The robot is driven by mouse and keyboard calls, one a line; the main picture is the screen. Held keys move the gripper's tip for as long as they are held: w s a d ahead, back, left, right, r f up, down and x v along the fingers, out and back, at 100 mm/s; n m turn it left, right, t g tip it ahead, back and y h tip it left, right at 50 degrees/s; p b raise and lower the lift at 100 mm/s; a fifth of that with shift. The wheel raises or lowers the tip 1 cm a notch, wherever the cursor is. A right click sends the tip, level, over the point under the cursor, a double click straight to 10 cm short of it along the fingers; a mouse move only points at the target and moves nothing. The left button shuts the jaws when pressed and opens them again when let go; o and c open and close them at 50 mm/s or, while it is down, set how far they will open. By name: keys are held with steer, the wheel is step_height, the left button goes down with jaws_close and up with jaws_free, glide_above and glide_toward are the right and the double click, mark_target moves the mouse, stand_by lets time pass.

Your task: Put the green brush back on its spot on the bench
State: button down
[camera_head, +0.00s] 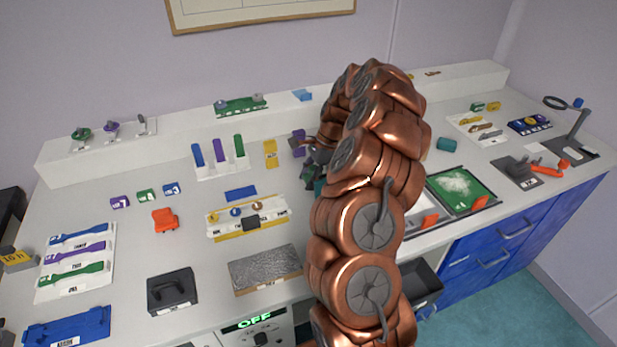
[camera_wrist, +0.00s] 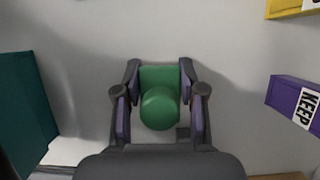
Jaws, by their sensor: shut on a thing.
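The green brush (camera_wrist: 160,108) shows in the wrist view from above, as a round green knob in front of a squarer green part. My gripper (camera_wrist: 160,103) is shut on it, with a finger on each side. Pale bench surface (camera_wrist: 90,60) shows around it; I cannot tell whether the brush touches the bench. In the head view my gripper (camera_head: 313,170) is near the middle of the bench, largely behind my copper arm, and the brush cannot be made out there. I cannot pick out the brush's marked spot.
In the wrist view a teal block (camera_wrist: 22,110) stands left; a purple block labelled KEEP (camera_wrist: 300,103) and a yellow block (camera_wrist: 292,7) are right. In the head view a green tray with white powder (camera_head: 460,190) is right of my arm.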

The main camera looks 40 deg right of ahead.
steer(key=shift+s+f, duration=0.1)
steer(key=shift+f, duration=0.45)
steer(key=c, duration=0.7)
jaws_free()
steer(key=shift+f, duration=0.15)
steer(key=shift+o, duration=0.2)
steer(key=shift+r, duration=0.2)
steer(key=shift+r, duration=0.25)
steer(key=b+v, duration=0.3)
steer(key=v, duration=0.9)
steer(key=shift+r, duration=0.4)
